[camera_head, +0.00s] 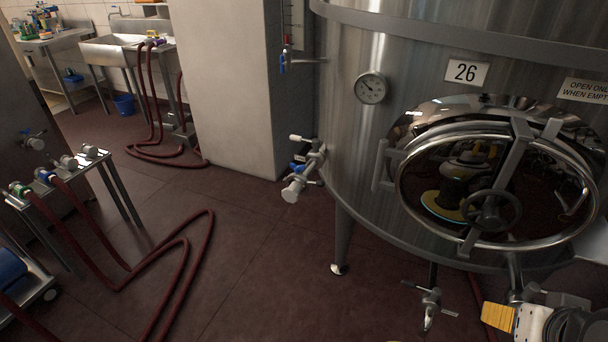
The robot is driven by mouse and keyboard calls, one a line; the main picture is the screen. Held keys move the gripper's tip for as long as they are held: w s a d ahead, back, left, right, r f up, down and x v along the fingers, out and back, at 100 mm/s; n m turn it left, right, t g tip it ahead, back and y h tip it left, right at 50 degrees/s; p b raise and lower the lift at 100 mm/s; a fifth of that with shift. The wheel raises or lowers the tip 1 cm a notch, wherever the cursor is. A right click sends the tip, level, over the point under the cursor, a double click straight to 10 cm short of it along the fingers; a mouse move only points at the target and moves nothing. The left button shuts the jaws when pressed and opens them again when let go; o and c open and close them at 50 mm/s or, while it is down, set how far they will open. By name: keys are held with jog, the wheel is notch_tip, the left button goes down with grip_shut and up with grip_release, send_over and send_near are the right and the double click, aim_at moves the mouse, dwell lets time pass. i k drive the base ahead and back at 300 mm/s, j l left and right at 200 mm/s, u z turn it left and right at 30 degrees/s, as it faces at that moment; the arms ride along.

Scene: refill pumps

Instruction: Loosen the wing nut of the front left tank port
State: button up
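The steel tank (345,130) numbered 26 fills the right side. Below its round door, a small steel port fitting (430,302) with thin wing-like arms hangs low at the front; it looks like the front left port. Whether its nut is tight or loose cannot be told. My gripper (499,317) shows at the bottom right corner, with a yellow-orange fingertip and white and black parts. It is to the right of that fitting and apart from it in the picture. The frame's edge cuts it off, so its opening is hidden.
A valve (298,172) juts from the tank's left side. A tank leg (342,238) stands on the floor. The round door (408,190) has a handwheel. Dark red hoses (181,241) run from a steel rack (112,185) across the floor. Floor between rack and tank is mostly free.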

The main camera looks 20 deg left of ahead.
aim_at(298, 168)
jog(key=i+j+u, duration=0.15)
jog(key=i+j, duration=0.65)
jog(key=i, duration=0.15)
